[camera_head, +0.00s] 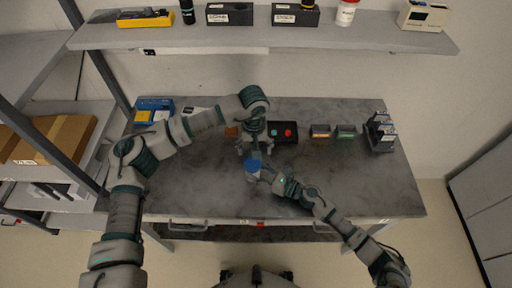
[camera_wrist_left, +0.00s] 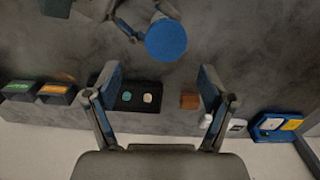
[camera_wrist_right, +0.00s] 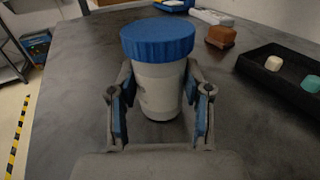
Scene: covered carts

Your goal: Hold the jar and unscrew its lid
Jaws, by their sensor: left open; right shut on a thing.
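The jar (camera_wrist_right: 158,88) is a pale upright cylinder with a ribbed blue lid (camera_wrist_right: 158,38) on top. It stands on the grey table. My right gripper (camera_wrist_right: 160,95) is shut on the jar's body, one finger on each side, below the lid. In the head view the blue lid (camera_head: 253,164) shows between my two arms. My left gripper (camera_wrist_left: 160,85) is open and empty, pointing down; the round lid also shows in the left wrist view (camera_wrist_left: 166,40), beyond its fingertips and apart from them. In the head view the left gripper (camera_head: 252,150) is just behind the lid.
A black tray (camera_wrist_right: 266,70) with a red and a green piece lies behind the jar. A brown block (camera_wrist_right: 221,36) sits beside it. Small bins (camera_head: 320,131) and a dark rack (camera_head: 381,135) stand to the right. The table's front right is clear. A shelf (camera_head: 290,36) hangs above the back.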

